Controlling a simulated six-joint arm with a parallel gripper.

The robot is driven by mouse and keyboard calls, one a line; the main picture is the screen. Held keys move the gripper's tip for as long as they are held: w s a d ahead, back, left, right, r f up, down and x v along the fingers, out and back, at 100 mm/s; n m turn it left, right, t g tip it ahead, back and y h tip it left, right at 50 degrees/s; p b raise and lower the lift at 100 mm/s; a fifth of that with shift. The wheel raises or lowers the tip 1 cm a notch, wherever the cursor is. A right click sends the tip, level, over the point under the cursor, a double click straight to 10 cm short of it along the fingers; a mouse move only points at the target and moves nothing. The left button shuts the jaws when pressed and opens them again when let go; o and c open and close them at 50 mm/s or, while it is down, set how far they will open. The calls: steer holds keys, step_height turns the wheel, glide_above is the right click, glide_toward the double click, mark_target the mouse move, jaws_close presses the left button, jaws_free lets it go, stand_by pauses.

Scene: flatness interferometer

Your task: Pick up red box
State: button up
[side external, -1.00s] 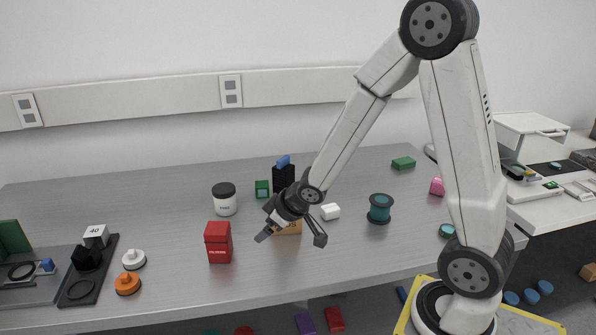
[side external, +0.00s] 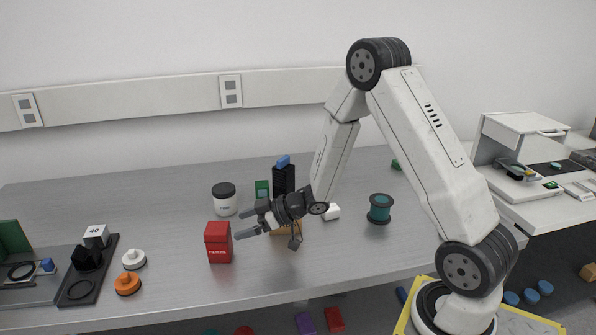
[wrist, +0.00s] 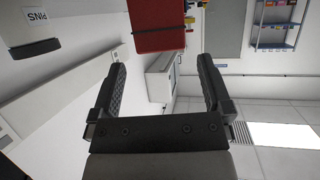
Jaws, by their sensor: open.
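The red box (side external: 218,246) stands upright on the grey bench, left of my gripper (side external: 239,224). It has a lid and a small white label on its front. My gripper is open and empty, tilted nearly level, with its fingers pointing left at the box and close to its right side. I cannot tell the exact gap. In the wrist view the red box (wrist: 160,26) lies beyond the open fingertips (wrist: 162,62), roughly centred between them and cut off by the top edge.
A white jar with a black lid (side external: 224,199) stands behind the box. A tan block (side external: 284,228) sits partly hidden behind my gripper. A black holder (side external: 284,178), green block (side external: 262,190) and teal spool (side external: 380,208) stand nearby. Orange (side external: 127,284) and white (side external: 133,259) knobs lie left.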

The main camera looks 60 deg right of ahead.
mark_target(217, 233)
steer(key=shift+x, duration=1.3)
steer(key=shift+x, duration=2.6)
steer(key=shift+f, duration=0.1)
steer(key=shift+s, duration=0.1)
steer(key=c, duration=1.2)
